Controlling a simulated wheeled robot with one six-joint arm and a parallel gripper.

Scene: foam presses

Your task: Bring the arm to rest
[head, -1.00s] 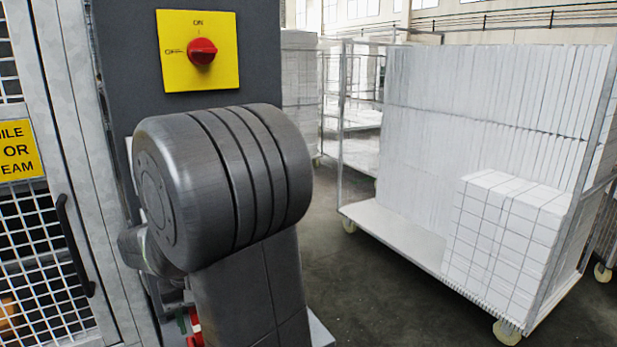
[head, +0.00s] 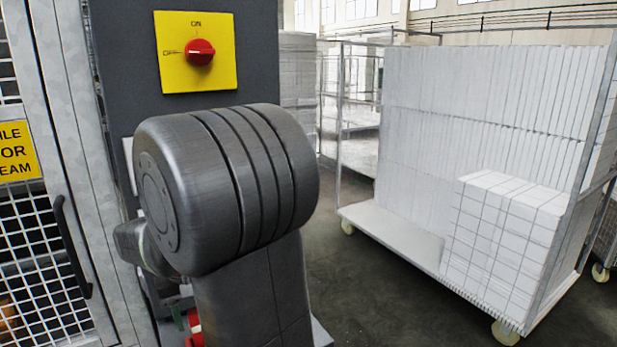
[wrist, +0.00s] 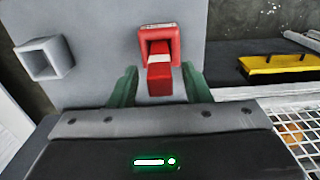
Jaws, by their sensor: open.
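My gripper (wrist: 160,72) shows in the wrist view with its two green fingers apart. Between and beyond the fingers is a red block with a white band (wrist: 160,72), seated in a red square socket on a grey panel. I cannot tell whether a finger touches it. In the head view my dark grey arm stands in front of the panel and hides most of my gripper. Only a bit of green finger and some red show low beside the arm.
A grey square socket (wrist: 44,59) sits left on the panel. A yellow part (wrist: 278,64) lies on a dark surface at right. The head view shows a red knob (head: 200,52) on a yellow plate, a mesh door (head: 45,230) at left and a loaded trolley (head: 385,228) at right.

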